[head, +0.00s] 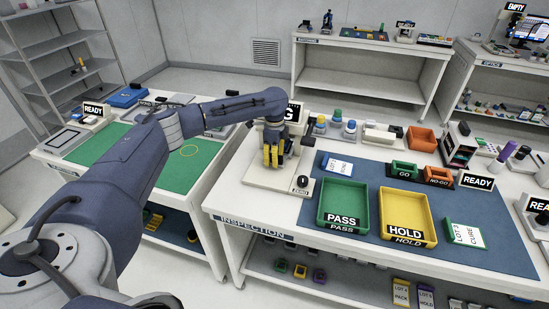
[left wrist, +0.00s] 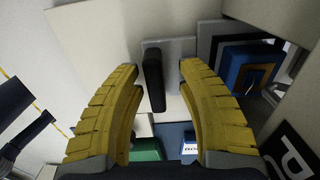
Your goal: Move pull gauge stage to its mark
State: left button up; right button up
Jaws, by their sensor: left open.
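A white gauge stand (head: 262,180) with a knob and a ZERO label stands at the left end of the inspection bench; I take it for the pull gauge stage. My left gripper (head: 273,163), with yellow fingers, is over it and hides part of it and its upper sign. In the left wrist view, a black upright bar (left wrist: 153,80) on a light grey plate shows between the open, curved fingers (left wrist: 158,72). I cannot tell whether they touch it. My right gripper is not in view.
Green PASS (head: 343,186) and yellow HOLD (head: 425,203) trays lie on the blue mat. Several small bottles and an orange bin (head: 420,139) stand behind. A floor gap separates the two benches. My left arm crosses above the green mat.

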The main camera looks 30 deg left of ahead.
pick_arm(q)
notch_tip(320, 180, up, 12)
dwell(0.6)
dwell(0.5)
